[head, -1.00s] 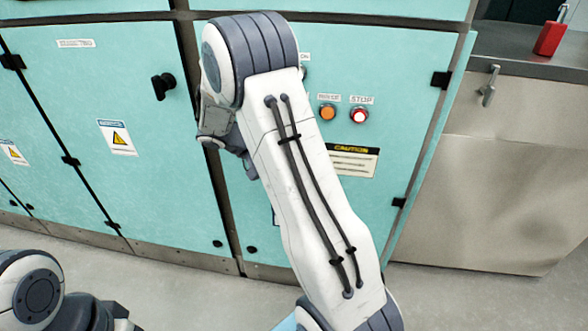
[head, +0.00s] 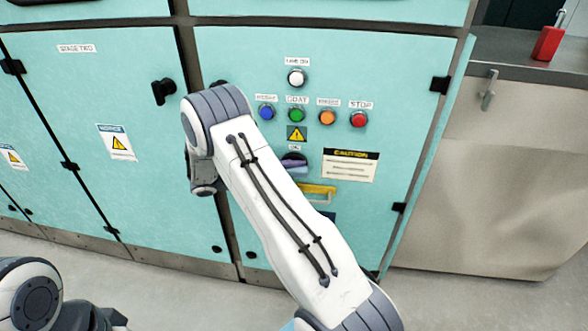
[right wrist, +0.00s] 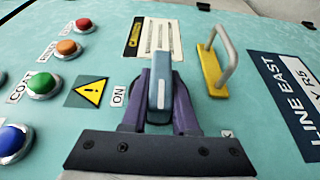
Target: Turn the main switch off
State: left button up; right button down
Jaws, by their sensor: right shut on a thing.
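The main switch has a grey-blue lever (right wrist: 160,80) on the teal panel, with an ON label (right wrist: 119,95) at its left in the right wrist view. In the head view that label is just above the switch, and my arm partly covers the area. My right gripper (head: 296,166) is at the switch. Its purple fingers lie on both sides of the lever and are shut on it. In the right wrist view the lever points up the picture, across the direction of the ON label. The switch's base is mostly hidden. My left gripper is out of view.
Blue, green, orange and red buttons (head: 359,119) and a white lamp (head: 296,78) are above the switch. A yellow-based handle (head: 318,190) is close below right. A caution plate (head: 350,165) is at the right. A red padlock (head: 548,43) rests on the grey counter (head: 490,45).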

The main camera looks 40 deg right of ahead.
dwell(0.5)
jog(key=c, duration=0.7)
grip_release()
jog(key=shift+a, duration=0.1)
jog(key=v, duration=1)
jog(key=shift+w+a+f+p, duration=0.15)
jog(key=shift+f+p, duration=0.1)
jog(key=shift+p, duration=0.15)
